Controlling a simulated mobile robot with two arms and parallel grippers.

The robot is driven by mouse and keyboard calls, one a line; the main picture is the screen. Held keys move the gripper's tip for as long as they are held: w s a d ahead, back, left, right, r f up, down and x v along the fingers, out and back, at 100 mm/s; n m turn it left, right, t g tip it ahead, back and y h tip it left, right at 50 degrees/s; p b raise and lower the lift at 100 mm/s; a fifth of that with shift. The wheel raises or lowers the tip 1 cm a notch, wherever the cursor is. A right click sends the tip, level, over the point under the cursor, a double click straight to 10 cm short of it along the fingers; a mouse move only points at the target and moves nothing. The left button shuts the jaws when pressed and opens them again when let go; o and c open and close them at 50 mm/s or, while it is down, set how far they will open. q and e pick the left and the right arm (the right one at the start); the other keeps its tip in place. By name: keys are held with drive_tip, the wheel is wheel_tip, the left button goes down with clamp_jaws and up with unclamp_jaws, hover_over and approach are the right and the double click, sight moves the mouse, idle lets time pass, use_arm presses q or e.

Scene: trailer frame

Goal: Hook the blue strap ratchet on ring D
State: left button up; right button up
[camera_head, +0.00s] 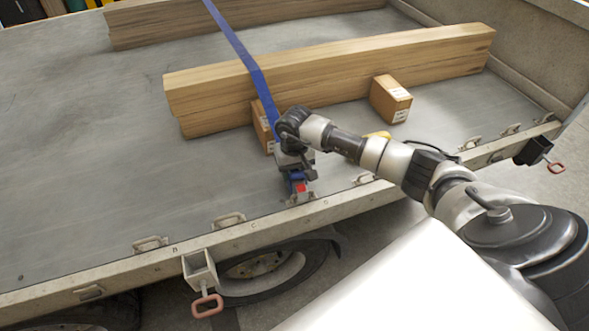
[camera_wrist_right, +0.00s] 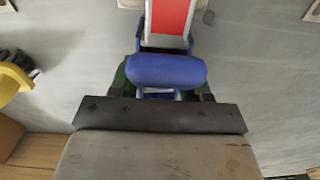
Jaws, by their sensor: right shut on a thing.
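The blue strap ratchet (camera_head: 299,186), with a red part, is at the near edge of the trailer bed in the head view. My right gripper (camera_head: 296,174) is shut on it. In the right wrist view the ratchet's blue handle (camera_wrist_right: 167,70) sits between the dark fingers, with the red part (camera_wrist_right: 169,16) beyond. A ring (camera_head: 301,198), which seems to be ring D by the faint letter to its right, lies just below the ratchet. The ratchet's lower end is at or just above this ring; I cannot tell if they touch. My left gripper is not in view.
A blue strap (camera_head: 238,48) crosses the stacked wooden beams (camera_head: 340,72) down toward my right gripper. Other rings (camera_head: 229,220) line the bed's rail. A wooden block (camera_head: 391,99) and a yellow object (camera_wrist_right: 12,78) are nearby. The bed's left part is clear.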

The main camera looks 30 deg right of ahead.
drive_tip(key=shift+f, duration=0.3)
drive_tip(key=o, duration=1.2)
